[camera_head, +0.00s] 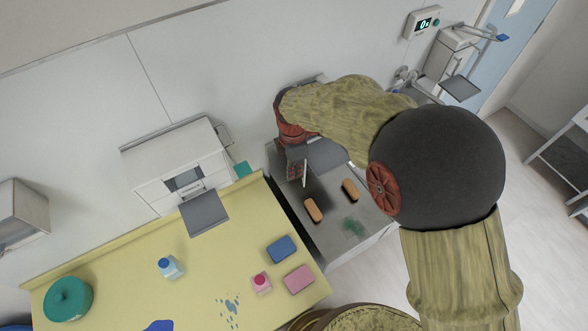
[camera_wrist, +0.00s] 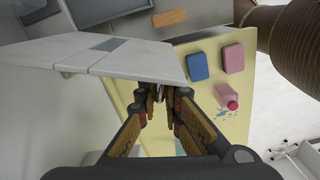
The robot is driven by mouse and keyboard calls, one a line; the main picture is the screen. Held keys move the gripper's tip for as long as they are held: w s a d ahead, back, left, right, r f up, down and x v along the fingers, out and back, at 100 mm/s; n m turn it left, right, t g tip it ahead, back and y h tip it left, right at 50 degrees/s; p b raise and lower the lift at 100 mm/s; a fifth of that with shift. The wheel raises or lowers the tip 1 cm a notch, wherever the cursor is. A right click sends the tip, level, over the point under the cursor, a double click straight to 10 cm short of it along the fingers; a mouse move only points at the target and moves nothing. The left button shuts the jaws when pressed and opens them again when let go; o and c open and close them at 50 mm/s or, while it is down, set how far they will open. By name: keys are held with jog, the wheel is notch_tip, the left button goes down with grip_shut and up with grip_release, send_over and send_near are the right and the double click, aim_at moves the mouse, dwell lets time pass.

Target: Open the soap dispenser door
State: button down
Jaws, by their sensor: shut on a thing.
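My gripper (camera_head: 296,168) hangs over the steel counter in the head view, with my arm covering the wall behind it. In the wrist view, my gripper's fingers (camera_wrist: 160,95) are closed together at the lower right edge of a white panel (camera_wrist: 120,62) with a grey patch, which looks like the soap dispenser's door. The fingertips meet that edge; the gripped part is mostly hidden between them. The panel lies slanted across the upper left of the wrist view. The dispenser body is hidden behind my arm in the head view, so how far its door stands open cannot be told there.
A white wall box (camera_head: 178,168) is left of my gripper; another wall dispenser (camera_head: 452,48) is at upper right. The yellow table (camera_head: 130,255) holds a blue sponge (camera_head: 282,249), a pink sponge (camera_head: 299,279) and small bottles. Orange blocks (camera_head: 313,210) lie on the steel counter (camera_head: 338,236).

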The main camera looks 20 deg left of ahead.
jog(key=a+m, duration=0.1)
jog(key=a, duration=0.1)
jog(key=a+m+b, duration=0.1)
jog(key=a, duration=0.2)
jog(key=shift+s+a+r, duration=0.15)
jog(key=shift+s+r, duration=0.05)
jog(key=c, duration=2)
grip_release()
jog(key=shift+w+f, duration=0.1)
notch_tip(320, 180, up, 12)
jog(key=shift+f, duration=0.1)
jog(key=shift+d+m, duration=0.2)
jog(key=shift+m, duration=0.1)
